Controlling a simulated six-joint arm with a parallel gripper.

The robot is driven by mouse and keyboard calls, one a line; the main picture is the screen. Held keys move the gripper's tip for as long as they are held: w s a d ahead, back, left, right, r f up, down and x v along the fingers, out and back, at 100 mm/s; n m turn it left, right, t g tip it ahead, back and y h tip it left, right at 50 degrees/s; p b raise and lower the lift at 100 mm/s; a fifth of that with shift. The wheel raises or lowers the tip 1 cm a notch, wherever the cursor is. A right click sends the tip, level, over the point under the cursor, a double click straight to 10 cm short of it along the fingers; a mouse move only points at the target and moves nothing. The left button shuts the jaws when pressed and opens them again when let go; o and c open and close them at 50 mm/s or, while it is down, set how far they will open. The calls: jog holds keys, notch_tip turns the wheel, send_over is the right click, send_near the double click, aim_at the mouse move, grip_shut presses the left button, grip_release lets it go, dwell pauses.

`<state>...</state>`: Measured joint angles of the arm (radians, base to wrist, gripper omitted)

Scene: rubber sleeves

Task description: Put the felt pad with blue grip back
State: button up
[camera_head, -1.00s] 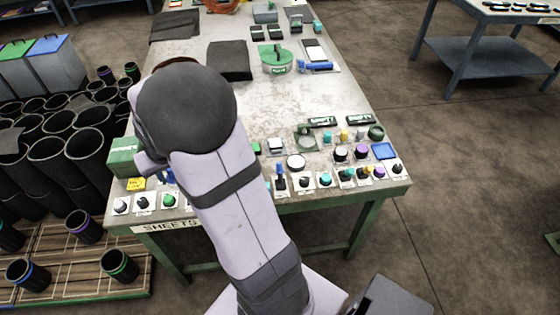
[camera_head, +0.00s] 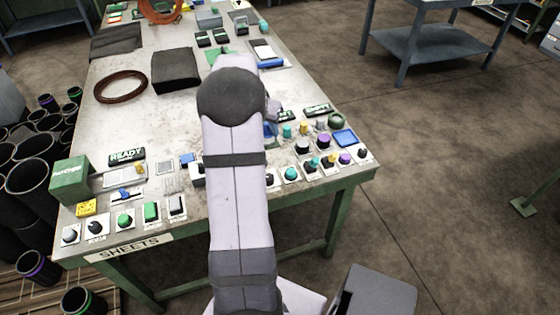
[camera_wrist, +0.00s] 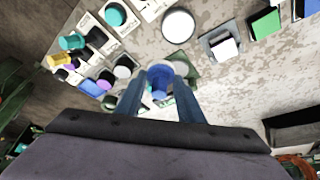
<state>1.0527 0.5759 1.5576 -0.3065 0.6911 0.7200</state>
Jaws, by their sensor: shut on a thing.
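In the wrist view my gripper (camera_wrist: 159,82) is shut on a blue round grip (camera_wrist: 160,78), which shows between the two fingertips. The felt of the pad is not clearly visible below the grip. A green square base (camera_wrist: 184,70) shows just behind the grip. I cannot tell whether the pad touches it. In the head view my arm hides most of the gripper. A bit of blue and green (camera_head: 269,130) shows at the arm's right edge.
Knobs and buttons crowd the table's front edge, with a blue square pad (camera_head: 344,138) at the right. A green box (camera_head: 70,180) stands front left. A black block (camera_head: 175,70) and a brown ring (camera_head: 120,87) lie farther back. The table's left middle is clear.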

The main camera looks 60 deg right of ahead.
jog(key=shift+m+g, duration=0.3)
jog(key=shift+m, duration=0.2)
jog(key=shift+s+d+f+p, duration=0.35)
jog(key=shift+s+f, duration=0.2)
jog(key=shift+f, duration=1.1)
jog(key=shift+s+d+f+p, duration=0.25)
jog(key=shift+s+d+f, duration=0.25)
jog(key=shift+f, duration=1.1)
jog(key=shift+s+d+f+p, duration=0.3)
jog(key=shift+s+f, duration=0.3)
jog(key=shift+f, duration=1.35)
jog(key=shift+f, duration=0.25)
jog(key=o, duration=1)
jog(key=shift+r, duration=0.1)
jog(key=shift+c, duration=0.2)
jog(key=shift+r, duration=0.1)
